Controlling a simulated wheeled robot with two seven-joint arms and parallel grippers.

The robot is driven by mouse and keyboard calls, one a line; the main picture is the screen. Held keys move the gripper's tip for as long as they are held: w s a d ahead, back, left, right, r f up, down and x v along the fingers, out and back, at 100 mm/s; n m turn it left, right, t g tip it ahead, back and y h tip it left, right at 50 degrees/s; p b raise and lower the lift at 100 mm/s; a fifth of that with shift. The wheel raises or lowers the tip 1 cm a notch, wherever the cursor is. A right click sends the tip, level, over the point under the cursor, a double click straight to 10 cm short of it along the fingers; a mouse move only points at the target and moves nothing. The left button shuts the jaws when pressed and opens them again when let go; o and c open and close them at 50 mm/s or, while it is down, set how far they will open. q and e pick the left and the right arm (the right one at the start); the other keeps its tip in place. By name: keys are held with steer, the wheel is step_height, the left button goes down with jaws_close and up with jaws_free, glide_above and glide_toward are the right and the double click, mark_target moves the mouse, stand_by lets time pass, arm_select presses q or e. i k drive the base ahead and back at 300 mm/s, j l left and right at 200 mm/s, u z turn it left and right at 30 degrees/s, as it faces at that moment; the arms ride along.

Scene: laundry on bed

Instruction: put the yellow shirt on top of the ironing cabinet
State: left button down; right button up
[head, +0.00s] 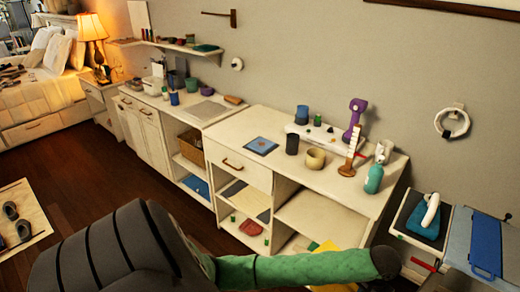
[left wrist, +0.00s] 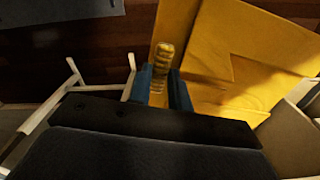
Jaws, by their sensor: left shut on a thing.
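The yellow shirt (left wrist: 235,55) is a flat, folded-looking piece of cloth in the left wrist view, with part of it bunched upright between the blue fingers of my left gripper (left wrist: 163,85). The gripper is shut on it. In the head view only a small yellow patch (head: 328,249) shows above the green arm; that gripper's fingers are hidden there. What seems to be the ironing cabinet (head: 405,213) stands at the right, with an iron on a teal pad (head: 428,219) and a blue board (head: 487,246) on or beside it. My right gripper is not in view.
A long white cabinet (head: 240,120) along the wall holds bottles, jars and a purple item (head: 353,118). Its open shelves hold small items. A wooden tray with slippers (head: 18,228) lies at the left. The dark wooden floor (head: 120,182) between is clear.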

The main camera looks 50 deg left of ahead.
mark_target(248, 125)
steer(key=k+j+u, duration=0.15)
steer(key=j+u, duration=0.15)
steer(key=j, duration=0.95)
steer(key=j+u, duration=0.3)
steer(key=j, duration=0.95)
